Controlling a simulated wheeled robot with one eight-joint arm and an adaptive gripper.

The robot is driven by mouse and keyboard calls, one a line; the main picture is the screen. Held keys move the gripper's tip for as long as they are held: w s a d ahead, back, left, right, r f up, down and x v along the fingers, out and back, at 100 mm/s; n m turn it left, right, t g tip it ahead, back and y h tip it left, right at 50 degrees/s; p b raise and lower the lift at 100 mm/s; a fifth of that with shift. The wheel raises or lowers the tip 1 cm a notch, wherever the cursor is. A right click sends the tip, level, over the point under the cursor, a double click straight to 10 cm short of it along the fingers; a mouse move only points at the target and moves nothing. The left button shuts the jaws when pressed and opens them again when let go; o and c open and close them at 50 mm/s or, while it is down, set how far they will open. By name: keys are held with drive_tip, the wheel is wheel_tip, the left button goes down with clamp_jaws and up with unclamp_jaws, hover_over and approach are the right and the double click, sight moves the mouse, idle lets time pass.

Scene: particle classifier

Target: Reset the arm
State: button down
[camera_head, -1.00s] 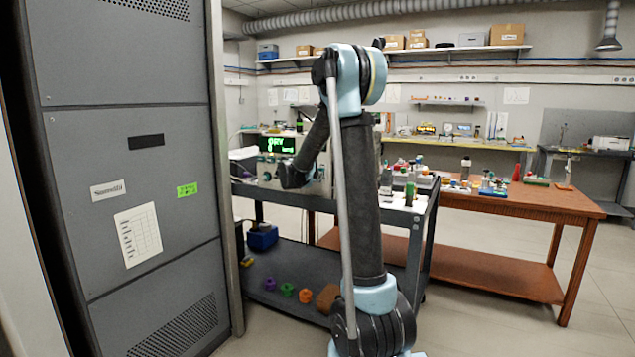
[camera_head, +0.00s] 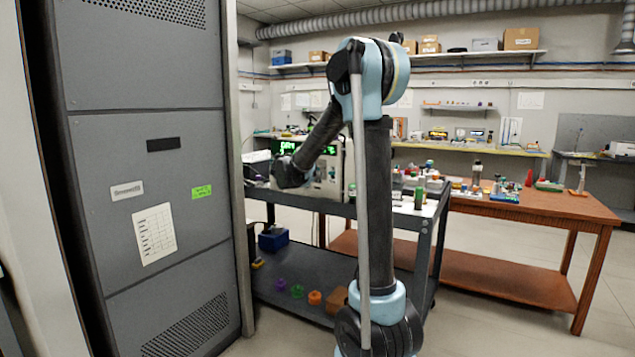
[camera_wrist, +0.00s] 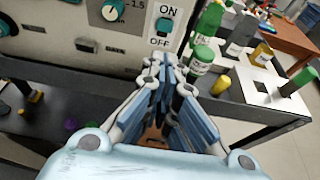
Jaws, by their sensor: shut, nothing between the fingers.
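My arm (camera_head: 378,200) rises in the middle of the head view, its upper link bent down to the left in front of the classifier machine (camera_head: 322,178). My gripper is hidden in the head view. In the wrist view my gripper (camera_wrist: 166,66) is shut and empty, its fingertips close together just in front of the machine's panel. The panel's ON/OFF switch (camera_wrist: 165,27) shows just beyond the tips, with a teal knob (camera_wrist: 113,11) to its left. I cannot tell whether the tips touch the panel.
Green bottles (camera_wrist: 201,62) and a white rack (camera_wrist: 262,92) stand right of my gripper. The dark cart (camera_head: 428,215) carries the machine. A tall grey cabinet (camera_head: 150,125) stands close at left. A brown table (camera_head: 540,205) is at right, with open floor in front.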

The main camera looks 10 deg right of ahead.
drive_tip(key=s+d+f+m+g+y, duration=0.1)
drive_tip(key=s+d+f+m+g, duration=0.15)
drive_tip(key=s+m, duration=0.45)
drive_tip(key=s+d+f+m+g+y, duration=0.15)
drive_tip(key=s+d, duration=0.25)
drive_tip(key=s, duration=0.6)
drive_tip(key=s+d+f+m+g, duration=0.25)
drive_tip(key=s+m, duration=0.35)
drive_tip(key=s, duration=0.3)
drive_tip(key=s+a+f+m+g+y, duration=0.1)
drive_tip(key=s+f+m, duration=0.3)
drive_tip(key=s, duration=0.4)
drive_tip(key=s+a+f+m+y, duration=0.2)
drive_tip(key=s+f+m, duration=0.3)
drive_tip(key=s, duration=0.3)
drive_tip(key=s+a+f+m+g+y, duration=0.1)
drive_tip(key=s+a+f+m+y, duration=0.1)
drive_tip(key=s+f+m, duration=0.3)
drive_tip(key=s+y, duration=0.1)
drive_tip(key=s, duration=0.3)
drive_tip(key=shift+a+f+g, duration=0.2)
drive_tip(key=shift+f+g, duration=0.1)
drive_tip(key=shift+g, duration=0.05)
drive_tip(key=shift+w+f, duration=0.2)
drive_tip(key=shift+w, duration=0.25)
